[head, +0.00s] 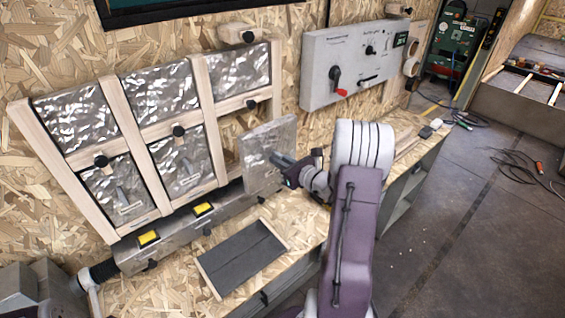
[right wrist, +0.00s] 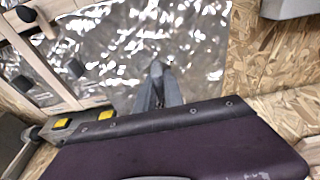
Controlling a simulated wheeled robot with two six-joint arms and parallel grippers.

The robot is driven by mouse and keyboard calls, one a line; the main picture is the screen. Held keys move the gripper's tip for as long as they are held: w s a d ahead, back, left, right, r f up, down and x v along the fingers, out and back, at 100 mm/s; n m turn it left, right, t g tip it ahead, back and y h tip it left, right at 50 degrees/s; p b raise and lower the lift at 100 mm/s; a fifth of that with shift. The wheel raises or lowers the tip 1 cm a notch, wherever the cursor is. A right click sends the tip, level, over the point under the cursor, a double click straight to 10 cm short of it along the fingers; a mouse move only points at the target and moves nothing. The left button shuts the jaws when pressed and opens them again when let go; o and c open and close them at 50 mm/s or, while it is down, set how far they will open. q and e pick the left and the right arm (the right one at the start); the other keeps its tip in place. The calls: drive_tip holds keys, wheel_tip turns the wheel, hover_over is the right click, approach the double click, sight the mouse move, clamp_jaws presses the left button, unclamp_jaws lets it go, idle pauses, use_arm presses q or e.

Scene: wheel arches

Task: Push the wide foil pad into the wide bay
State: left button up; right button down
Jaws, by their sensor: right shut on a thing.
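The wide foil pad (head: 267,142), a shiny crinkled silver slab, is held by my right gripper (head: 284,164) in front of the lower right of the wooden rack. The right gripper is shut on it, seemingly at a grip on its face. In the right wrist view the foil (right wrist: 190,45) fills much of the upper middle, with the narrow fingers (right wrist: 157,82) against it. The open bay (head: 229,145) at the rack's lower right shows bare chipboard; the pad partly hides it. The pad stands roughly upright, apparently outside the bay. The left gripper is not visible.
The pale wooden rack (head: 87,187) holds foil pads in its other bays, with black knobs along its rails. A metal ledge with yellow blocks (head: 204,209) runs below. A dark grey mat (head: 240,258) lies on the bench. A grey control box (head: 352,62) hangs at right.

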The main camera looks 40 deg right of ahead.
drive_tip(key=w, duration=0.3)
drive_tip(key=shift+w+d+p, duration=0.2)
drive_tip(key=shift+w+p, duration=0.1)
drive_tip(key=shift+p, duration=0.05)
drive_tip(key=shift+w+a+p, duration=0.2)
drive_tip(key=shift+w, duration=0.4)
drive_tip(key=shift+w+a+p, duration=0.15)
drive_tip(key=shift+w, duration=0.45)
drive_tip(key=r+x, duration=0.1)
drive_tip(key=x, duration=0.7)
drive_tip(key=shift+w+r+b, duration=0.2)
drive_tip(key=shift+w+b, duration=0.1)
drive_tip(key=shift+w, duration=0.2)
drive_tip(key=shift+w, duration=0.3)
drive_tip(key=c, duration=1.4)
unclamp_jaws()
drive_tip(key=shift+o, duration=0.2)
